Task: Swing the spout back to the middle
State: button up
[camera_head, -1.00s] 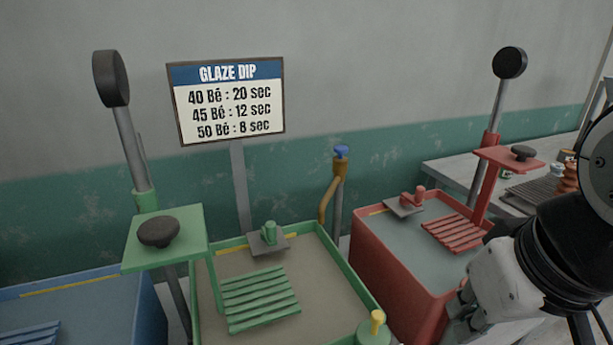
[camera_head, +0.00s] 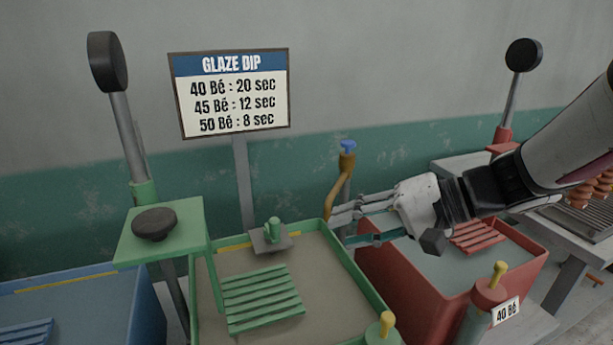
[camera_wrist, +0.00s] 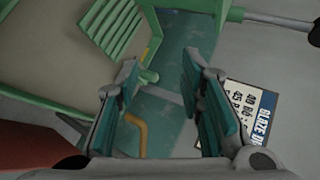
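The spout (camera_head: 337,186) is a bent brass-brown pipe under a blue knob (camera_head: 347,146) on a grey post. It hangs down and to the left, ending near the back right corner of the green tank (camera_head: 358,285). My gripper (camera_head: 338,228) is open and empty, its fingers pointing left, just right of the spout's lower end. In the wrist view the spout (camera_wrist: 141,128) shows as a yellow-brown bent pipe beside the left finger, and the gripper (camera_wrist: 165,95) has a wide gap. I cannot tell whether a finger touches the spout.
The red tank (camera_head: 385,275) with a slatted rack stands under my arm. A blue tank (camera_head: 85,300) is at the left. A Glaze Dip sign (camera_head: 230,92) stands behind the green tank. The green lever stand (camera_head: 160,235) rises at its left, and a yellow-topped peg (camera_head: 387,323) is at its front.

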jog(key=w+d+f+m+t+y, duration=0.1)
jog(key=w+d+f+m+t, duration=0.2)
jog(key=w, duration=0.5)
jog(key=m+t+h+b, duration=0.1)
jog(key=m+t, duration=0.1)
jog(key=t, duration=0.3)
send_near(336, 186)
jog(key=x, duration=0.6)
jog(key=f+x, duration=0.1)
jog(key=x, duration=0.3)
grip_shut()
